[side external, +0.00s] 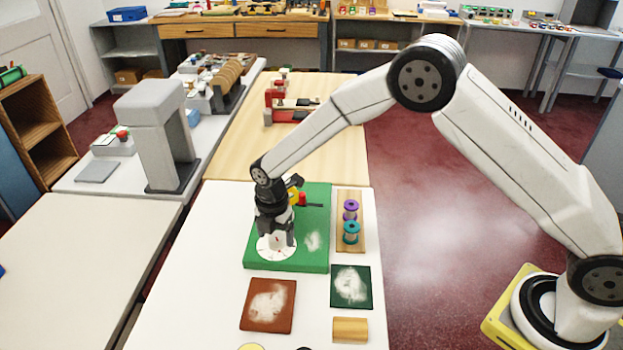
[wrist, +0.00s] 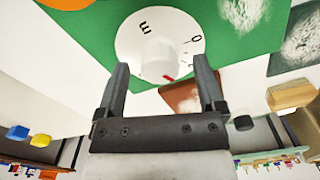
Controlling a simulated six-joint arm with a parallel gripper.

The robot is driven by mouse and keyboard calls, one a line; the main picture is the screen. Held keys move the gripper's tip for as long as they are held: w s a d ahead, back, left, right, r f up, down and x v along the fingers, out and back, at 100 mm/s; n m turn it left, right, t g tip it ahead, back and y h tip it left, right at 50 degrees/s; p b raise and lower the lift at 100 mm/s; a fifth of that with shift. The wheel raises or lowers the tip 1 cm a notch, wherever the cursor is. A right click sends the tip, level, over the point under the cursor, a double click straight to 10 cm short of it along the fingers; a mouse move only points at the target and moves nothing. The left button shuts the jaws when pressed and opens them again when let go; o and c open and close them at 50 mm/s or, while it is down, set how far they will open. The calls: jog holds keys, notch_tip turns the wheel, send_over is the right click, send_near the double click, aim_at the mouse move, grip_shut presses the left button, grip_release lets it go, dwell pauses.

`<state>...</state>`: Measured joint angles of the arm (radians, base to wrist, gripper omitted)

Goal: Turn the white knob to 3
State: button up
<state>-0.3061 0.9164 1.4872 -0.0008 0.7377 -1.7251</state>
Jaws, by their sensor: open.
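The white knob (wrist: 161,54) stands on a round white dial (wrist: 130,44) with dark markings, fixed on a green board (side external: 319,256). In the wrist view a mark like a 3 lies at the dial's upper left and a 0 at its right; other marks are partly hidden. A red pointer mark (wrist: 169,78) shows at the knob's lower edge, away from the 3. My gripper (side external: 276,234) is open and points down over the dial, with one finger on each side of the knob. I cannot tell whether the fingers touch it.
A red, yellow and black fitting (side external: 302,199) sits at the board's back. To the right are a wooden rack (side external: 351,197) with purple and teal spools and a dark green swatch (side external: 364,300). A brown swatch (side external: 285,323) and wooden block (side external: 350,329) lie in front.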

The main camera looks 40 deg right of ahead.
jog(key=shift+f, duration=0.25)
grip_shut()
